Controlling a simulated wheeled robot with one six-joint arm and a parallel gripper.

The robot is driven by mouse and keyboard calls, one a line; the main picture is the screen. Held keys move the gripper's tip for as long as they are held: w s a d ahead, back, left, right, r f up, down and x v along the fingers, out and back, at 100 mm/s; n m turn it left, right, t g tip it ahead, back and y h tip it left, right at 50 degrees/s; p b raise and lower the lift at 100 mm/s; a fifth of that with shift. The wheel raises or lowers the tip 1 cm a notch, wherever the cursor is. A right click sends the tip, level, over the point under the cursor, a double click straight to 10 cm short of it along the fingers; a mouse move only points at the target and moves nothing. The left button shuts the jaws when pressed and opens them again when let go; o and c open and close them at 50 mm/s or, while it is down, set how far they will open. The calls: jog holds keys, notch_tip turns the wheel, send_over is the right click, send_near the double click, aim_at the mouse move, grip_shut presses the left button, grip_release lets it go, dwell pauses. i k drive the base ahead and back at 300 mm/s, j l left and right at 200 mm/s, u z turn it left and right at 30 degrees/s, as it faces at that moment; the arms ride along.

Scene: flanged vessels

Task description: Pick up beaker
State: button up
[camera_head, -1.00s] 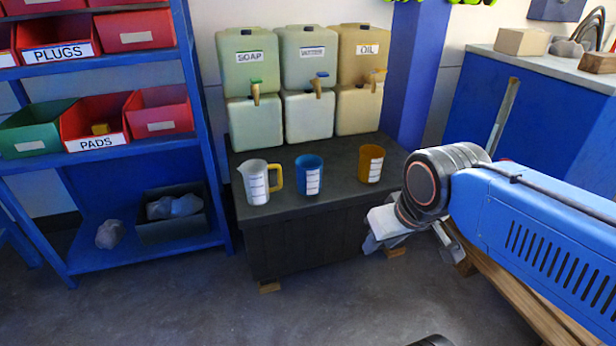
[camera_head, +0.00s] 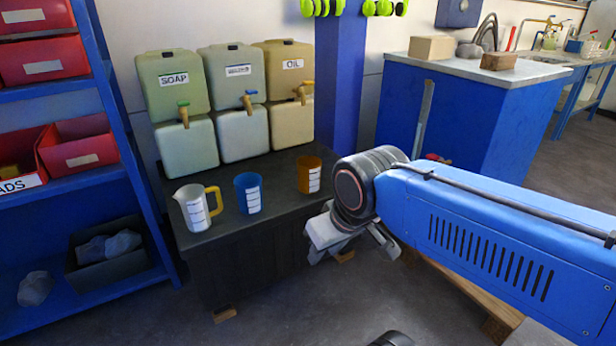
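Three measuring vessels stand upright in a row on a dark low bench (camera_head: 255,262). At the left is a clear jug (camera_head: 192,208) with a yellow handle and a white label. In the middle is a blue beaker (camera_head: 247,192) with a white scale label. At the right is an orange-brown beaker (camera_head: 309,175), also labelled. My gripper (camera_head: 348,252) hangs to the right of the bench, lower than the beakers and apart from them. Its wrist partly hides the fingers. I see two finger parts spread apart, with nothing visible between them.
Containers labelled SOAP (camera_head: 173,85), a middle one (camera_head: 236,75) and OIL (camera_head: 285,68) stand with taps behind the beakers. A blue shelf (camera_head: 130,150) with red bins is at left. A blue column (camera_head: 345,80) and a blue cabinet (camera_head: 460,120) stand right.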

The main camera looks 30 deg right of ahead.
aim_at(309, 167)
jog(key=i+j+z, duration=0.35)
jog(key=j, duration=0.2)
jog(key=i+j+z, duration=0.15)
jog(key=j, duration=0.2)
jog(key=i+j+z, duration=0.15)
jog(key=j, duration=0.2)
jog(key=i, duration=0.05)
